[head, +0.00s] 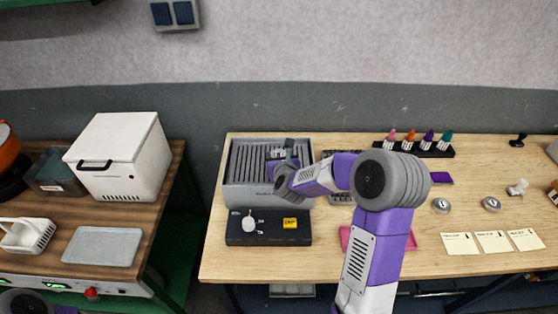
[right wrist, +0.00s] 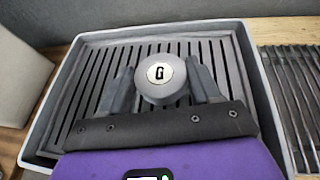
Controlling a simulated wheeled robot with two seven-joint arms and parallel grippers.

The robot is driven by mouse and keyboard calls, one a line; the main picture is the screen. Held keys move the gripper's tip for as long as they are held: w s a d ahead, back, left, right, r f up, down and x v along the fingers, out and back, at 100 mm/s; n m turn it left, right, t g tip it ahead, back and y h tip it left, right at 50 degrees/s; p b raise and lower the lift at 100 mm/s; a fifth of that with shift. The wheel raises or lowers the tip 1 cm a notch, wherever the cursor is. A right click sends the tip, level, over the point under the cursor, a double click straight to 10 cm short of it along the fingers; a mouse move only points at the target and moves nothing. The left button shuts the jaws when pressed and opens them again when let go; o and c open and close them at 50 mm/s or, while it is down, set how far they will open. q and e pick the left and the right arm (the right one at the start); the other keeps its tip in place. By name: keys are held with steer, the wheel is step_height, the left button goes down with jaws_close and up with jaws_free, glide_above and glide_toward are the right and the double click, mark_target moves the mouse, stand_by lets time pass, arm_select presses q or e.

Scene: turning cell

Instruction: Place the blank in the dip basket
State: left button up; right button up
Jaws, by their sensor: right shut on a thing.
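My right gripper (head: 284,158) is over the grey slatted tray (head: 232,190) on the wooden table. In the right wrist view, its two dark fingers (right wrist: 166,88) are shut on a round grey blank (right wrist: 161,94) with a pale top marked "G". The slats of the tray (right wrist: 68,75) show behind and below it; I cannot tell whether the blank touches them. A white basket with a handle, which looks like the dip basket (head: 27,236), stands at the far left on the darker bench. My left gripper is not in view.
A white lidded box (head: 120,155) and a grey flat tray (head: 102,246) share the left bench (head: 165,190). A gap separates the bench from the table. A black panel (head: 268,238) lies before the slatted tray. Two round metal pieces (head: 441,205) (head: 491,204) sit to the right.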

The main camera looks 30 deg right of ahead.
steer(key=shift+f, duration=0.6)
steer(key=shift+f+b, duration=0.15)
steer(key=shift+b, duration=0.2)
steer(key=o, duration=1.2)
steer(key=shift+c, duration=0.2)
steer(key=shift+r+p, duration=0.25)
steer(key=shift+p, duration=0.15)
steer(key=v, duration=1.2)
steer(key=shift+b, duration=0.3)
